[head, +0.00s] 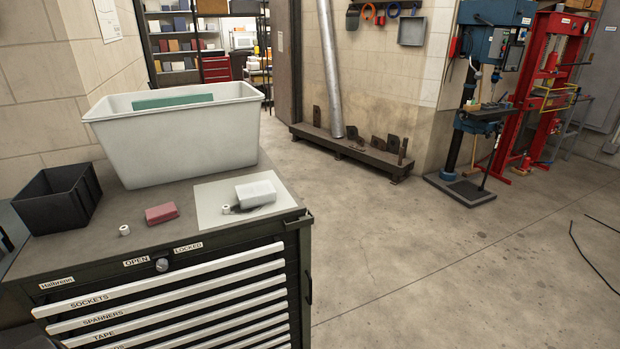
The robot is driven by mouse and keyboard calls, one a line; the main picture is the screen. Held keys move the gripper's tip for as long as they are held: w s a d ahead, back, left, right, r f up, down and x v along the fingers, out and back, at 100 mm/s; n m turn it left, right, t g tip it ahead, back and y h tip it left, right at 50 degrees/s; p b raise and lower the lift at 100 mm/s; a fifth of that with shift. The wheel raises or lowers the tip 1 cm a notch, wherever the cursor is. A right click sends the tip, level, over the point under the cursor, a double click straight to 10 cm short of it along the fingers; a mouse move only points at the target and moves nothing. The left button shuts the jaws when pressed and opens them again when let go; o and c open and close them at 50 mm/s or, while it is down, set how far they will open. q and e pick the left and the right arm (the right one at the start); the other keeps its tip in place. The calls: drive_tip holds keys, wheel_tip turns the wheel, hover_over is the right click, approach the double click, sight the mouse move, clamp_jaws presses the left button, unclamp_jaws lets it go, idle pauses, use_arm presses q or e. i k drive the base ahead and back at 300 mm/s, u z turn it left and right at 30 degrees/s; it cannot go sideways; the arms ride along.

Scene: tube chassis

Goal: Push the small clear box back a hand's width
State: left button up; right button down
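A small pale box (256,190), the likeliest match for the small clear box, sits on a white sheet (213,193) at the right part of the cabinet top. It looks whitish, and I cannot tell how clear it is. A tiny pale item (226,209) is at its left end; I cannot tell whether they touch. Neither of my grippers is in view.
The tool cabinet (60,240) carries a big white tub (175,143) behind the sheet, with a green thing inside. A black bin (58,200), red block (161,213) and small white roll (124,230) stand left of the sheet. Open floor lies right.

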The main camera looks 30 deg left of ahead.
sight(249, 195)
drive_tip(key=z, duration=0.05)
drive_tip(key=i, duration=4.6)
drive_tip(key=u, duration=4.95)
